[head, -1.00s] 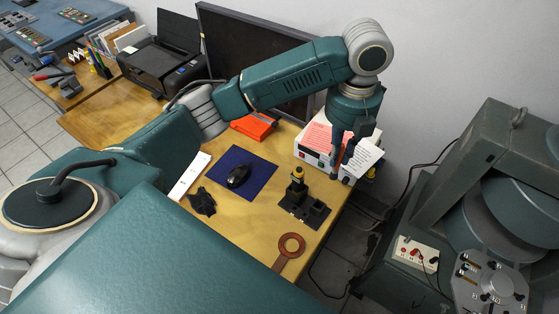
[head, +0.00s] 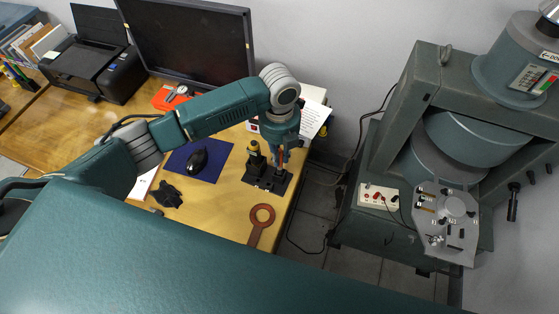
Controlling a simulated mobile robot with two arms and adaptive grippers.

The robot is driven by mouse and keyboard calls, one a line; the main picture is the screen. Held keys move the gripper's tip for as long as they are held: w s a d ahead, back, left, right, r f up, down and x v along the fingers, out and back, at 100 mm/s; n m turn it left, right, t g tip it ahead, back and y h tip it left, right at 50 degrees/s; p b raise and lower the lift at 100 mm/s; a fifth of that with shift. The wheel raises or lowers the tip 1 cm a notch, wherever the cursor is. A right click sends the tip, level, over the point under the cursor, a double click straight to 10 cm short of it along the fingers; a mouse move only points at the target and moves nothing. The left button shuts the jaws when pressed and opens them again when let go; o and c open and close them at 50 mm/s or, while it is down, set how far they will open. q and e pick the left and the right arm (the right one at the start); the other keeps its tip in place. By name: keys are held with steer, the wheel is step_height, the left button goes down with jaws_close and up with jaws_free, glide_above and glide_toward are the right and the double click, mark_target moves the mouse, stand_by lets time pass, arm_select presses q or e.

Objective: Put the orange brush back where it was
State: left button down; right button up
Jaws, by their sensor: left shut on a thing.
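My left gripper (head: 281,166) points down and is shut on the orange brush (head: 286,156). Only a small orange part of the brush shows between the dark fingers. The gripper is over the right side of a black holder (head: 264,187) near the table's right edge. I cannot tell whether the brush's lower end is inside the holder or just above it. A yellow and black tool (head: 254,152) stands upright in the holder's left part. My right gripper is not in view.
A copper-brown ring with a handle (head: 262,215) lies in front of the holder. A blue mat (head: 218,164) with a black mouse (head: 197,159) lies to the left. A white box with papers (head: 313,117) stands behind. The green machine (head: 384,228) is to the right, past a floor gap.

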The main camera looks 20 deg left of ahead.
arm_select(q)
step_height(320, 180, down, 4)
steer(key=shift+p, duration=0.3)
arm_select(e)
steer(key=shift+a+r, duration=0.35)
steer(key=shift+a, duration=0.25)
arm_select(q)
steer(key=shift+f, duration=0.2)
steer(key=c, duration=1.7)
jaws_free()
steer(key=shift+c, duration=0.2)
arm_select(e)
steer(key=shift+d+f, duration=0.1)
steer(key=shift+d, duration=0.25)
arm_select(q)
steer(key=shift+r, duration=0.15)
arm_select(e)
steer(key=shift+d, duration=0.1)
